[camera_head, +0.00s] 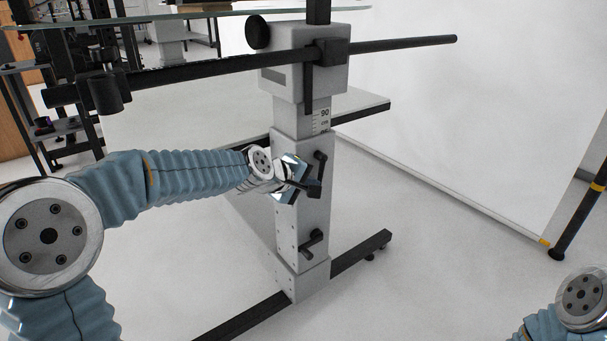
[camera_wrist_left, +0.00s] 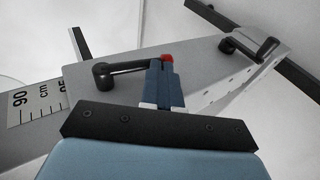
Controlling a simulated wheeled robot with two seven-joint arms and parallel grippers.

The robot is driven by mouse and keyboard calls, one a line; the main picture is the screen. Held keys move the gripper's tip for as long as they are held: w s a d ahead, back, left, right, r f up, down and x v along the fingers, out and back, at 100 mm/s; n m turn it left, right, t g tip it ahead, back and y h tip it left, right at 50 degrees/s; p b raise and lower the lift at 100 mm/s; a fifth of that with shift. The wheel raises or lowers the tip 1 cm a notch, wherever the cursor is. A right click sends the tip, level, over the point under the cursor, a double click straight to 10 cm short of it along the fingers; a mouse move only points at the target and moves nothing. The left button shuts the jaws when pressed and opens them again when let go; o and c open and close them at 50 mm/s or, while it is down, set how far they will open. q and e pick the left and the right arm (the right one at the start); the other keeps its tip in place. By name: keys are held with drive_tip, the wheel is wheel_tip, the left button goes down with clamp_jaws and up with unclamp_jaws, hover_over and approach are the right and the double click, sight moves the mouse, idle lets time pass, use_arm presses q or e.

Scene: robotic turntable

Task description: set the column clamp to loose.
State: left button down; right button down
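A pale grey column (camera_head: 300,220) carries two black crank levers on its face. The upper lever (camera_head: 320,160) sits below the height scale; in the left wrist view its arm (camera_wrist_left: 122,68) runs from a round pivot to my fingers. No label shows which lever is the column clamp. My left gripper (camera_head: 298,187) is at the free end of the upper lever. In the left wrist view its fingers (camera_wrist_left: 166,80) are close together there, with a red spot at the tips, and seem closed on the handle, which they mostly hide. My right gripper is out of view.
The lower lever (camera_head: 312,243) is free; it also shows in the left wrist view (camera_wrist_left: 248,45). A black horizontal bar (camera_head: 400,43) crosses the column above my left arm. A white panel (camera_head: 460,120) stands behind at the right. The dark foot (camera_head: 360,250) lies on open floor.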

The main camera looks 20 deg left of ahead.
use_arm(q)
drive_tip(key=shift+w+d+f, duration=0.15)
drive_tip(key=shift+w+f, duration=0.05)
drive_tip(key=shift+f, duration=0.15)
drive_tip(key=shift+w+d+f, duration=0.1)
idle(0.4)
